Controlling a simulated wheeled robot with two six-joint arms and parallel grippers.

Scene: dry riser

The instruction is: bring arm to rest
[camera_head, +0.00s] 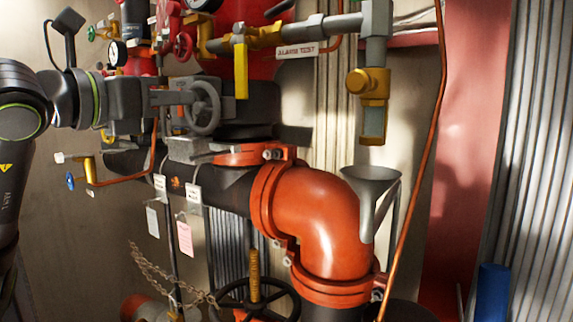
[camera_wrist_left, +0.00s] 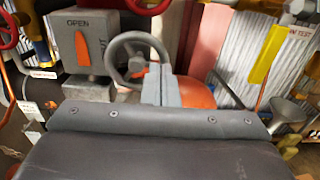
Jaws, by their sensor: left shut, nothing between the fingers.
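My left arm comes in from the left in the head view. Its gripper (camera_head: 188,97) is shut and empty, with the fingertips beside or in front of a grey handwheel (camera_head: 213,113). In the left wrist view the closed fingers (camera_wrist_left: 161,86) overlap the right edge of that handwheel (camera_wrist_left: 112,62). I cannot tell whether they touch it. A grey indicator box (camera_wrist_left: 85,38) marked OPEN, with an orange window, stands left of the wheel in the wrist view. My right gripper is not in view.
A large orange pipe elbow (camera_head: 318,215) and a grey funnel (camera_head: 371,185) stand to the right. Brass valves (camera_head: 368,87), gauges and a yellow lever (camera_head: 241,70) crowd above. A black handwheel (camera_head: 285,290) and a chain (camera_head: 160,268) are below. Open wall shows at lower left.

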